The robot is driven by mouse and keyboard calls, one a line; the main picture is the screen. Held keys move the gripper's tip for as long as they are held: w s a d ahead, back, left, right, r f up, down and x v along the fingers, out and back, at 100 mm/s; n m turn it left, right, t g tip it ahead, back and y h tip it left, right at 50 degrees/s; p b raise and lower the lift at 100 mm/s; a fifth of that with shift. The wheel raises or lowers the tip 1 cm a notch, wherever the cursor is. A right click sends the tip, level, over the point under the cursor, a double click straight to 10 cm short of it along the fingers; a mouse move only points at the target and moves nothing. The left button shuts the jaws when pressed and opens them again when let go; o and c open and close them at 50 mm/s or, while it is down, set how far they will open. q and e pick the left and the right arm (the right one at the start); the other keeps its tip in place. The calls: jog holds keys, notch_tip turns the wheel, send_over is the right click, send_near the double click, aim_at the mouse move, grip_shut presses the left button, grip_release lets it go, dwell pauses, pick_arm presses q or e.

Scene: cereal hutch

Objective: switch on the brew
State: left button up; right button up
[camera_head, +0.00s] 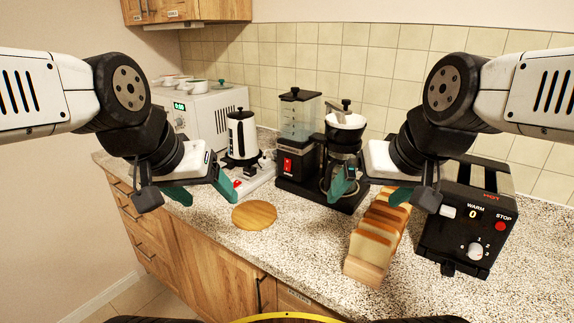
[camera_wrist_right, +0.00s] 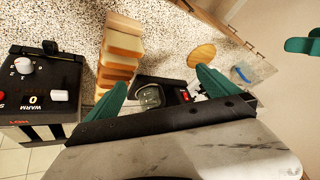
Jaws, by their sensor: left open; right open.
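The coffee maker (camera_head: 298,117) stands at the back middle of the counter, with a clear tank on the left and a glass carafe (camera_head: 338,165) on the right. A red switch (camera_head: 288,164) is on its black front; I cannot tell its position. The switch also shows small in the right wrist view (camera_wrist_right: 185,96). My left gripper (camera_head: 201,192) is open and empty, left of the coffee maker and in front of the kettle. My right gripper (camera_head: 368,190) is open and empty in front of the carafe side, partly hiding it, above the bread.
A white kettle (camera_head: 242,135) on its base and a white microwave (camera_head: 205,112) stand to the left. A round wooden board (camera_head: 254,215) lies in front. Sliced bread (camera_head: 370,250) and a black toaster (camera_head: 462,225) are on the right. The counter between board and bread is clear.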

jog(key=shift+w, duration=0.3)
jog(key=c, duration=0.7)
jog(key=w+n, duration=0.1)
jog(key=w, duration=0.2)
jog(key=w+a, duration=0.1)
jog(key=w, duration=0.2)
jog(key=w+n+h, duration=0.1)
jog(key=w, duration=0.2)
jog(key=shift+w+a+r+n, duration=0.1)
jog(key=shift+a+r+n, duration=0.1)
jog(key=shift+r+n, duration=0.1)
jog(key=c, duration=1.5)
jog(key=w+a+n, duration=0.1)
jog(key=w+a, duration=0.1)
jog(key=w, duration=0.3)
jog(key=shift+w+a+f+n+h, duration=0.25)
jog(key=shift+w+f+n+h, duration=0.05)
jog(key=shift+w, duration=0.05)
jog(key=w+a+f+n, duration=0.2)
jog(key=w+a+f, duration=0.1)
jog(key=w+a, duration=0.3)
jog(key=w+a+f+n, duration=0.3)
jog(key=w+a, duration=0.4)
jog(key=shift+w+t, duration=0.15)
jog(key=shift+t, duration=0.25)
